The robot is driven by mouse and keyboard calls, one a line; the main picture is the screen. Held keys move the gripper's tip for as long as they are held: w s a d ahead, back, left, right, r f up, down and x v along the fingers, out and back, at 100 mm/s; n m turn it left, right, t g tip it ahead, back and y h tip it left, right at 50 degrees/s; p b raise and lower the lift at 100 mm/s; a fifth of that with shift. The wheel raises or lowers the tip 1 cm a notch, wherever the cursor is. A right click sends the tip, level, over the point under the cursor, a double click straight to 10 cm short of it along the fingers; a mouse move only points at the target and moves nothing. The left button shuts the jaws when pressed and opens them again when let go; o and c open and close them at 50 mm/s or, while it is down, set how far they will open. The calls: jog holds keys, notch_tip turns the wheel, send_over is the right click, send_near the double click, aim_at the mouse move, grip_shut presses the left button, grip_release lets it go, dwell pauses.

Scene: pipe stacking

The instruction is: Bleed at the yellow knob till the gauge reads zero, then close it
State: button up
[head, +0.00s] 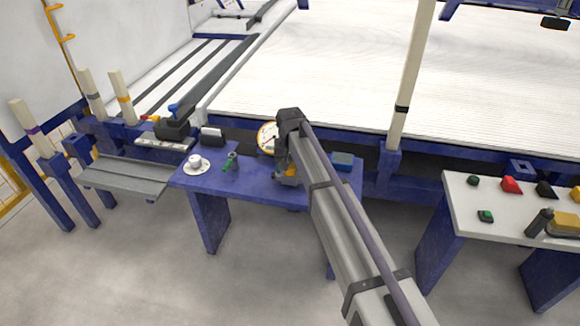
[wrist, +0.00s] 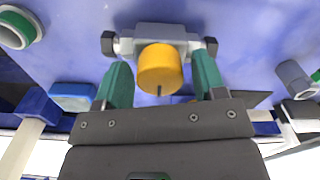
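The yellow knob (wrist: 160,70) is a short cylinder with a dark mark on its lower edge, on a grey fitting (wrist: 160,36) with dark hex ends. My gripper (wrist: 163,78) has its green-padded fingers on either side of the knob, with a thin gap seeming to show at each side; I cannot be sure there is no contact. In the head view the knob (head: 290,173) shows as a small yellow patch beside my gripper (head: 286,168). The round gauge (head: 267,136), white with a yellow rim, stands behind, partly covered by my arm. Its reading is too small to tell.
The blue bench (head: 258,186) also holds a white cup (head: 195,161) on a saucer, a green-and-grey tool (head: 230,161) and a blue box (head: 342,160). A green-and-white ring (wrist: 18,27) lies at the wrist view's upper left. A white post (head: 412,75) rises behind the bench.

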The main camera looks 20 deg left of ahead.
jog(key=shift+o, duration=0.3)
notch_tip(320, 180, up, 11)
jog(key=p, duration=1)
jog(key=shift+p, duration=0.4)
jog(key=shift+f, duration=0.1)
jog(key=s+d+m, duration=0.1)
jog(key=s+d, duration=0.7)
jog(key=d, duration=0.6)
jog(key=s+d+m, duration=0.2)
jog(key=s+d, duration=0.6)
jog(key=d, duration=0.6)
jog(key=s+d+m, duration=0.1)
jog(key=s+d, duration=0.8)
jog(key=d, duration=0.5)
notch_tip(320, 180, up, 24)
jog(key=w+p, duration=0.1)
jog(key=p, duration=2.3)
jog(key=shift+w+d, duration=0.15)
jog(key=shift+d, duration=0.05)
